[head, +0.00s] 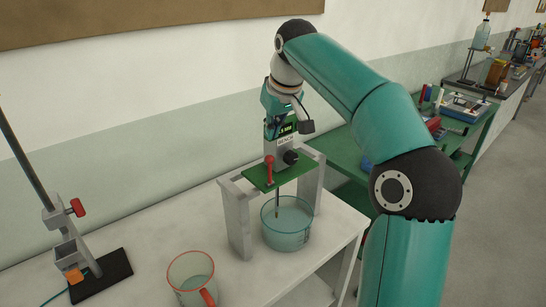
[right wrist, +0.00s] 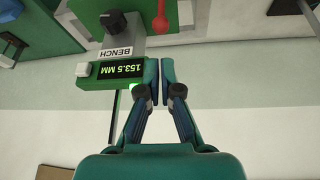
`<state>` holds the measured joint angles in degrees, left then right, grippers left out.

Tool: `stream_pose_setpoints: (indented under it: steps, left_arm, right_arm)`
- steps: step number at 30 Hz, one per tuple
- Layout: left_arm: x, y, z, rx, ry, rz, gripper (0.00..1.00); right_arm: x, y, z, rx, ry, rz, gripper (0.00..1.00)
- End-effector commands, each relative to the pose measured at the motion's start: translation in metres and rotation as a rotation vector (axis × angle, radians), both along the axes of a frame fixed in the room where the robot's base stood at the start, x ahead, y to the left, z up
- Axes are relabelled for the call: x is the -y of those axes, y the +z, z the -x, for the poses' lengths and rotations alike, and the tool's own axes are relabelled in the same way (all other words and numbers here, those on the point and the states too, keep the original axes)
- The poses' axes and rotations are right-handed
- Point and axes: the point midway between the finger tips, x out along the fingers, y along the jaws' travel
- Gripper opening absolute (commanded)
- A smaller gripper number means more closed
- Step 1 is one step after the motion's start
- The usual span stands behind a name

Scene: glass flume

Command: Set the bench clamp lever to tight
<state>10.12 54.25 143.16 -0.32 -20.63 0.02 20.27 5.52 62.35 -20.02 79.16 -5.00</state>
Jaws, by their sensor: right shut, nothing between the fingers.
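A red lever (head: 269,167) with a rounded end stands on a green plate (head: 258,180) that bridges two grey supports. It shows in the right wrist view (right wrist: 184,16) at the top. Beside it is a grey block (head: 286,145) labelled BENCH, with a black knob (head: 290,157) and a lit display. In the right wrist view the display (right wrist: 108,71) reads 153.5 MM. My right gripper (right wrist: 162,82) is shut and empty, beside the display and apart from the lever. In the head view it is partly hidden near the instrument. My left gripper is out of view.
A glass vessel (head: 287,228) stands under the green plate. A red-rimmed beaker (head: 191,272) is at the front of the white bench (head: 150,232). A stand with a red knob (head: 77,207) is at left. A green table (head: 345,150) is behind my right arm.

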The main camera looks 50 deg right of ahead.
Motion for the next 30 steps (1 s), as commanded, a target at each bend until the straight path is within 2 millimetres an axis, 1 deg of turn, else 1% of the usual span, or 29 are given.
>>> stream_pose_setpoints:
  steps: [4, 5, 6, 9, 11, 12, 16, 18, 20, 23, 26, 29, 30]
  left_arm:
    - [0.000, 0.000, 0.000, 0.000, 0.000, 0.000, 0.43]
    - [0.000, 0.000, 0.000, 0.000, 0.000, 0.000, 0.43]
    - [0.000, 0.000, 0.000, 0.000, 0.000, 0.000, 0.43]
    - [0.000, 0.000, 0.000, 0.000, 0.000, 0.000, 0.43]
    - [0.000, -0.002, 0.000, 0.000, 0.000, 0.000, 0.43]
    - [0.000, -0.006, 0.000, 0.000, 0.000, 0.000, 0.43]
    - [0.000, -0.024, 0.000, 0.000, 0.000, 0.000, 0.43]
    - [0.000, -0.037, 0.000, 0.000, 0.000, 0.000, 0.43]
    - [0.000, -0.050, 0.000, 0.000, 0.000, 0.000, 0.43]
    - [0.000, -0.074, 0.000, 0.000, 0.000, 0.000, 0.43]
    - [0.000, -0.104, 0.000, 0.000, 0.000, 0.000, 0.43]
    - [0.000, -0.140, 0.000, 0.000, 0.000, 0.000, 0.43]
    - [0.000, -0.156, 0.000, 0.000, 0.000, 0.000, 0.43]
  right_arm:
    - [0.012, 0.020, -0.044, 0.194, 0.082, 0.112, 0.00]
    - [0.013, 0.023, -0.055, 0.239, 0.103, 0.139, 0.00]
    - [0.014, 0.028, -0.070, 0.303, 0.132, 0.175, 0.00]
    - [0.013, 0.043, -0.103, 0.468, 0.192, 0.270, 0.00]
    - [0.011, 0.053, -0.118, 0.566, 0.218, 0.329, 0.00]
    - [0.009, 0.057, -0.126, 0.631, 0.231, 0.369, 0.00]
    - [0.000, 0.067, -0.141, 0.839, 0.246, 0.496, 0.00]
    - [-0.006, 0.070, -0.141, 0.945, 0.236, 0.567, 0.00]
    - [-0.011, 0.070, -0.137, 1.032, 0.218, 0.628, 0.00]
    - [-0.019, 0.065, -0.121, 1.167, 0.168, 0.734, 0.00]
    - [-0.027, 0.051, -0.095, 1.286, 0.092, 0.840, 0.00]
    - [-0.037, 0.026, -0.059, 1.387, -0.005, 0.946, 0.00]
    - [-0.041, 0.011, -0.043, 1.421, -0.047, 0.988, 0.00]
